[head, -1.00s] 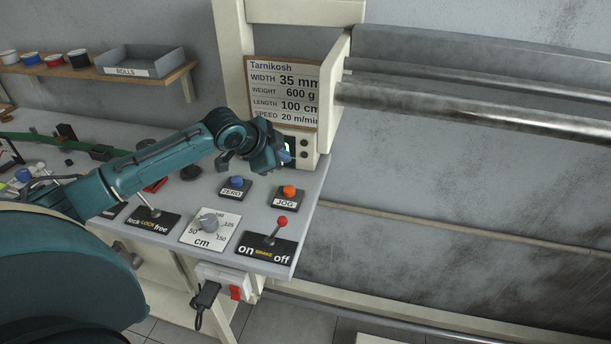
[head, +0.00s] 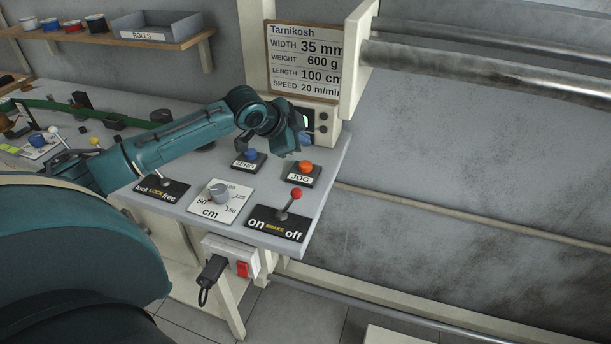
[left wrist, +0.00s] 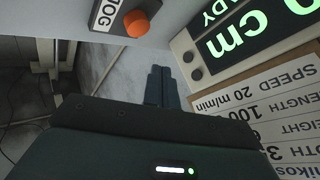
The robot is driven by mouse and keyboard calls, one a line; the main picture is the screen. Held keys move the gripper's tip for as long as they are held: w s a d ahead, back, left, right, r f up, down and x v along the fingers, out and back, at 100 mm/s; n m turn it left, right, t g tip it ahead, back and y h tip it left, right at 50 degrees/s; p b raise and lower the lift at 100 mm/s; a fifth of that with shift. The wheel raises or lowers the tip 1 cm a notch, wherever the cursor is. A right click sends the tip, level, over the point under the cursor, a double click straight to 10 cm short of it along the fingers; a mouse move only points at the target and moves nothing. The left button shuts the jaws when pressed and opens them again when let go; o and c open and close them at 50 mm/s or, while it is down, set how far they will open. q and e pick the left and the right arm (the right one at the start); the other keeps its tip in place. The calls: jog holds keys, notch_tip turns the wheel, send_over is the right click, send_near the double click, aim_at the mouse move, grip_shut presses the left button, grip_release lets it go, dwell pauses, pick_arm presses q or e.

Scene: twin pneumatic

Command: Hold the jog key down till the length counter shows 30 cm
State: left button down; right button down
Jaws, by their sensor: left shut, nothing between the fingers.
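The jog key is an orange button (head: 305,167) on a dark base labelled JOG, right of the blue ZERO button. It also shows at the top of the left wrist view (left wrist: 136,23). My left gripper (head: 304,139) is shut and empty, above and behind the key near the counter box, apart from the key. Its closed fingers show in the left wrist view (left wrist: 160,72). The length counter (left wrist: 240,32) has green digits; a 0 and "cm" show, with any digits before it cut off by the frame. In the head view my gripper hides most of it. My right gripper is not in view.
A blue ZERO button (head: 250,155), a grey cm dial (head: 218,192), a red-tipped brake lever (head: 296,194) and a lock lever (head: 160,180) stand on the bench. A sign (head: 304,60) reads length 100 cm. Steel rollers (head: 480,65) extend right.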

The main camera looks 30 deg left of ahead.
aim_at(308, 161)
pick_arm(q)
notch_tip(308, 161, down, 2)
jog(key=shift+b, duration=0.55)
jog(key=shift+f, duration=0.85)
jog(key=shift+f+p, duration=0.2)
jog(key=shift+p, duration=0.1)
dwell(0.8)
jog(key=shift+f, duration=0.25)
jog(key=shift+f, duration=0.6)
dwell(4.5)
